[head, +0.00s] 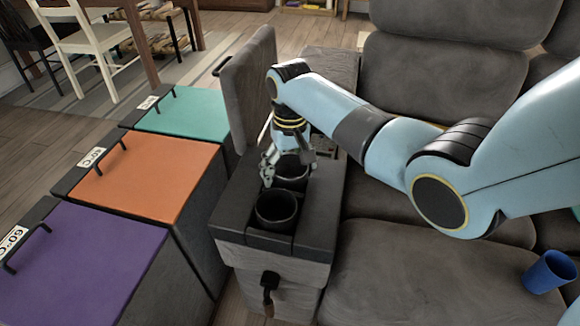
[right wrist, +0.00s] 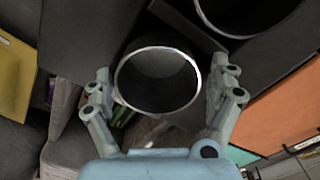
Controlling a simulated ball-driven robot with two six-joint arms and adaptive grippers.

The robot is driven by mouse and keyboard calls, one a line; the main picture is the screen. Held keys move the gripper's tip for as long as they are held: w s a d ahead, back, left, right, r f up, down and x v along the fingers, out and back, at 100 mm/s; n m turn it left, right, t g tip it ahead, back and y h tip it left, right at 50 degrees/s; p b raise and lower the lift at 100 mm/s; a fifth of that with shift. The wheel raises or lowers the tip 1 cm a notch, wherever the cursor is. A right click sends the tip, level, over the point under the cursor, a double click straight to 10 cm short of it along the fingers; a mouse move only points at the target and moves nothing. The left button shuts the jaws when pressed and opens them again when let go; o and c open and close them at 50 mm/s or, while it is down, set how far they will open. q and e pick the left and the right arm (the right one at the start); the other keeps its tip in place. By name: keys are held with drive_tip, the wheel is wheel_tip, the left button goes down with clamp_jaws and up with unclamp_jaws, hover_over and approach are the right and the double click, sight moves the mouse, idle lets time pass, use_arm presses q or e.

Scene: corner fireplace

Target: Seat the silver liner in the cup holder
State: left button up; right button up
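The silver liner (right wrist: 158,48) shows in the right wrist view as a round, open cup with a bright rim and dark inside. My right gripper (right wrist: 160,72) has one finger on each side of it, close against its wall. In the head view, my right gripper (head: 290,164) points down at the rear of the dark console top (head: 226,208). The round rim between its fingers (head: 291,184) is partly covered, and its height above the console is hard to tell. The front cup holder (head: 277,210) is empty; it also shows in the right wrist view (right wrist: 245,22). My left gripper is out of view.
Purple (head: 85,260), orange (head: 150,178) and teal (head: 185,112) lidded bins stand left of the console. An upright grey lid (head: 248,85) rises behind it. A blue cup (head: 548,272) lies on the sofa seat (head: 430,270) at right.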

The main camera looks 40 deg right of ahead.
drive_tip(key=shift+o, duration=0.3)
drive_tip(key=shift+r, duration=0.45)
wheel_tip(320, 180, up, 11)
drive_tip(key=p, duration=0.3)
drive_tip(key=shift+r, duration=0.2)
